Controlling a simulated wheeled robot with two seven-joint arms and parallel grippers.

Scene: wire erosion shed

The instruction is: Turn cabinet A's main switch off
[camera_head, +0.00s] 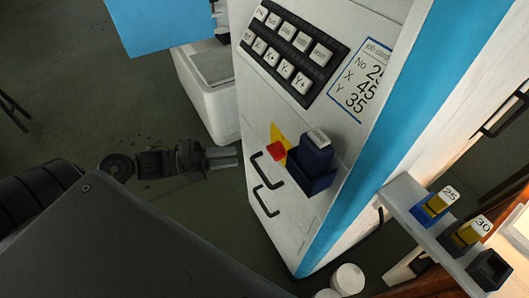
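No switch marked as cabinet A's main switch can be made out. A white machine panel (262,130) with a blue edge stands in the middle, tilted in the picture. It carries a red button (276,151) by a yellow plate (279,135); I cannot tell whether this is a switch. My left gripper (240,157) points right, just left of the panel near the red button, apparently holding nothing. Its fingers lie close together, and any gap between them is unclear. My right gripper is out of view.
The panel also bears a black keypad (295,45), a job card (362,80), a dark blue holder with a block (314,160) and two black handles (268,170). A shelf (405,197) at right holds blocks labelled 25 and 30. Floor at left is mostly clear.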

